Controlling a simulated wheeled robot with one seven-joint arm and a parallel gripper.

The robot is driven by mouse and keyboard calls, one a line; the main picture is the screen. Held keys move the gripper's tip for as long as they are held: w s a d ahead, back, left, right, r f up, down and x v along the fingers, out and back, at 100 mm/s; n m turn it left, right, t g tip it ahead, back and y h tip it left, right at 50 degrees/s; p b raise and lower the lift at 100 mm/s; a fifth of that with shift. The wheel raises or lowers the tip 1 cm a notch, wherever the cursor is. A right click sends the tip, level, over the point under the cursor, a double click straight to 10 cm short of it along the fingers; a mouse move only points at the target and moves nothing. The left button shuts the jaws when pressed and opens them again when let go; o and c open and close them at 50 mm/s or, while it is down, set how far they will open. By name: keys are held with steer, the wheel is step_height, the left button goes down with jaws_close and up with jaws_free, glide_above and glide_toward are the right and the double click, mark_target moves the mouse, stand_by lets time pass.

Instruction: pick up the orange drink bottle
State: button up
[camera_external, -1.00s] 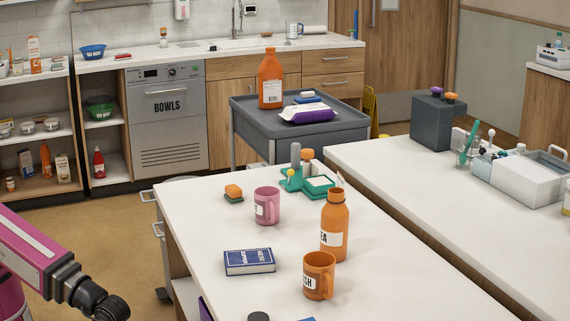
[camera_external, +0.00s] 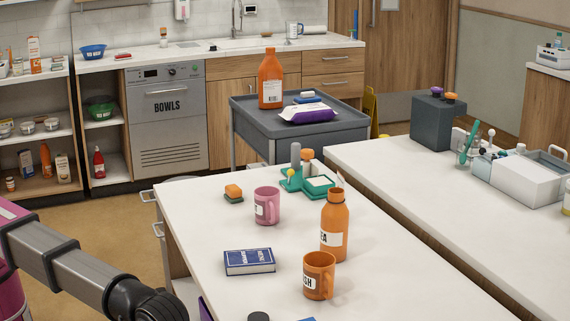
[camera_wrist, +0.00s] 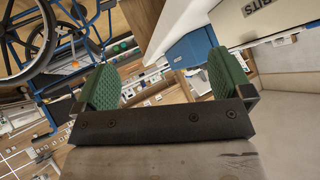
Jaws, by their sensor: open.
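The orange drink bottle (camera_external: 334,222) stands upright on the white table in the external view, with a white label partly turned away. An orange mug (camera_external: 319,275) stands just in front of it. My gripper (camera_wrist: 162,82) shows in the wrist view with its two green pads wide apart and nothing between them. In the external view only part of my arm shows at the lower left, and the gripper is out of frame. The bottle is not seen in the wrist view.
A larger orange jug (camera_external: 270,80) stands on the grey cart. The wrist view shows a wheelchair wheel (camera_wrist: 27,42).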

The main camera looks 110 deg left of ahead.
steer(key=w+r+m+t, duration=0.1)
steer(key=w+r, duration=0.3)
steer(key=r, duration=0.2)
steer(key=w+a+r+m+t+y, duration=0.1)
steer(key=a+r+m+y, duration=0.25)
steer(key=a, duration=0.65)
steer(key=w+a+r+m+t+y, duration=0.15)
steer(key=a+r, duration=0.35)
steer(key=a, duration=0.5)
steer(key=m+t+y, duration=0.2)
steer(key=m+y, duration=0.5)
steer(key=m, duration=1)
glide_toward(322, 224)
steer(key=shift+r+g+x, duration=0.25)
steer(key=shift+x, duration=0.85)
steer(key=shift+w+a, duration=0.1)
steer(key=shift+w, duration=0.05)
steer(key=x, duration=0.5)
steer(key=shift+w, duration=0.15)
steer(key=shift+x, duration=2.65)
steer(key=shift+a+r, duration=0.15)
steer(key=shift+r, duration=0.05)
